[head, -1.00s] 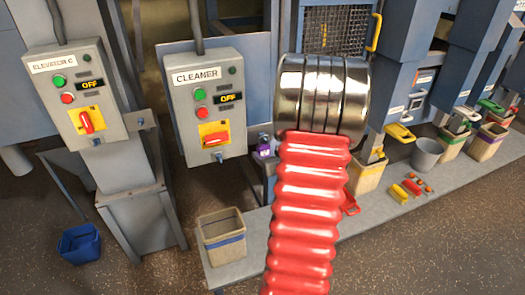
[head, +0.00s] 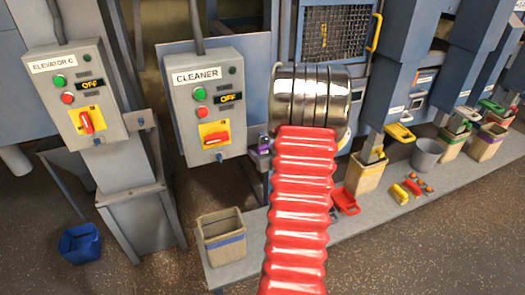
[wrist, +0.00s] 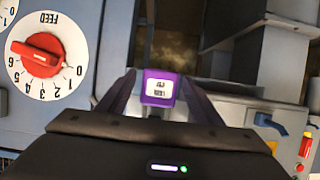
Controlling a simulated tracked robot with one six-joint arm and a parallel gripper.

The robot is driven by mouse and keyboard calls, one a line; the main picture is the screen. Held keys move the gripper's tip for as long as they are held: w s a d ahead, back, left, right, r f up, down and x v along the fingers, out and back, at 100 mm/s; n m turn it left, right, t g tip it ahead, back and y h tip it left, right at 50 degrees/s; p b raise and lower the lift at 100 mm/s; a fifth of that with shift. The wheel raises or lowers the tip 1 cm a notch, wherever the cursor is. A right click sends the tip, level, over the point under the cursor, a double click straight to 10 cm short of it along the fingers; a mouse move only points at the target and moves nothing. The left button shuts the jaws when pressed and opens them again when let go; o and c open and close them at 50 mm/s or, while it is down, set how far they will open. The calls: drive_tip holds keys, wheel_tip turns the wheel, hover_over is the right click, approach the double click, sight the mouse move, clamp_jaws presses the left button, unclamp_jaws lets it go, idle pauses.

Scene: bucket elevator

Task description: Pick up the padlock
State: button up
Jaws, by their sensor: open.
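The purple padlock (wrist: 158,88) has a white label and shows in the middle of the wrist view. My gripper (wrist: 158,79) is open, with one dark finger on each side of the padlock. Small gaps seem to show between the fingers and the padlock's sides, but I cannot tell how deep it sits between them. In the head view a small purple patch, likely the padlock (head: 263,144), shows just left of my arm. My gripper is hidden there behind my red ribbed arm.
A feed dial (wrist: 41,58) with a red knob is left in the wrist view. The cleaner box (head: 209,105) and elevator C box (head: 75,95) read OFF. A beige bin (head: 220,238) and a red scoop (head: 345,202) are on the ledge; a blue bin (head: 80,244) is on the floor.

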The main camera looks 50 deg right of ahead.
drive_tip(key=shift+c, duration=0.3)
drive_tip(key=c, duration=1.1)
drive_tip(key=shift+r, duration=0.15)
